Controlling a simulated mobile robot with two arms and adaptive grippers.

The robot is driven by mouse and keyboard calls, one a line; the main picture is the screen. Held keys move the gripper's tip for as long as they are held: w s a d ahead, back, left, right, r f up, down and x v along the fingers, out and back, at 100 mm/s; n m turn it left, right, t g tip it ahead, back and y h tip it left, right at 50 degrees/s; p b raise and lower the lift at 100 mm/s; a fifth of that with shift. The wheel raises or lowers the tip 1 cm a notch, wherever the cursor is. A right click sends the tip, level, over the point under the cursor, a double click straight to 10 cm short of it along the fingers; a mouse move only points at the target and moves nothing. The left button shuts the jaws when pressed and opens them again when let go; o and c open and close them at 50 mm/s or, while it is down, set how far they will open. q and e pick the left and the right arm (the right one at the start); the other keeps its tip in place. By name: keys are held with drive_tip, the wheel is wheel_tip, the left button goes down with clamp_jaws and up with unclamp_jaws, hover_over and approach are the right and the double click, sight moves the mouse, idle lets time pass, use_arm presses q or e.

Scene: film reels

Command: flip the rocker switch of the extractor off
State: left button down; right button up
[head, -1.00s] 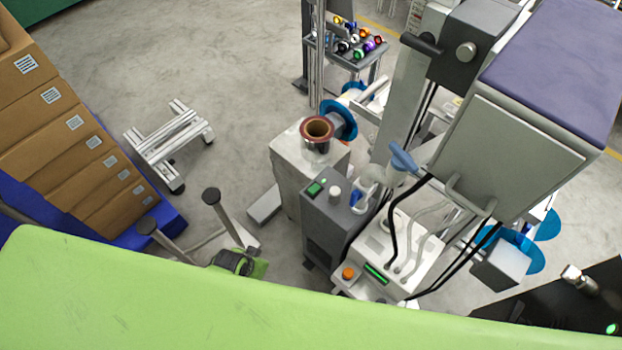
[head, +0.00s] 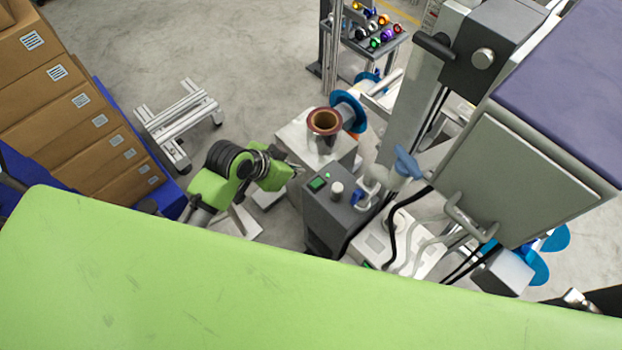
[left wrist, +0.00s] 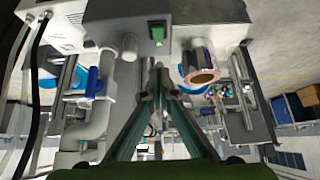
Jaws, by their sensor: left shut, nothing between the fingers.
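The extractor is a dark grey box (head: 330,218) right of centre in the head view. Its green rocker switch (head: 318,183) sits on the top, beside a pale round knob. In the left wrist view the rocker switch (left wrist: 157,33) shows at the top, bright green, above the fingertips. My left gripper (head: 298,168) is shut and empty. It is just left of the extractor, close to the switch and apart from it. The fingers meet in a point (left wrist: 158,66) in the left wrist view. Which side of the rocker is down is too small to tell. My right gripper is out of view.
A reddish-brown ring-shaped reel (head: 325,121) stands on a pale cabinet behind the extractor. Hoses and black cables run on its right, below a large grey cabinet (head: 525,180). Boxes (head: 75,110) are stacked at the left. Open floor lies behind the metal stand (head: 180,118).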

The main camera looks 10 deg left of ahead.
use_arm(q)
hover_over(316, 182)
drive_tip(key=s, duration=0.1)
drive_tip(key=f, duration=0.8)
drive_tip(key=shift+s+a, duration=0.2)
drive_tip(key=shift+a, duration=0.2)
wheel_tip(316, 182, down, 3)
drive_tip(key=shift+s+a+f+p, duration=0.1)
drive_tip(key=shift+s+f+p, duration=0.05)
drive_tip(key=shift+p, duration=0.15)
drive_tip(key=shift+a+f, duration=0.1)
drive_tip(key=shift+f, duration=0.35)
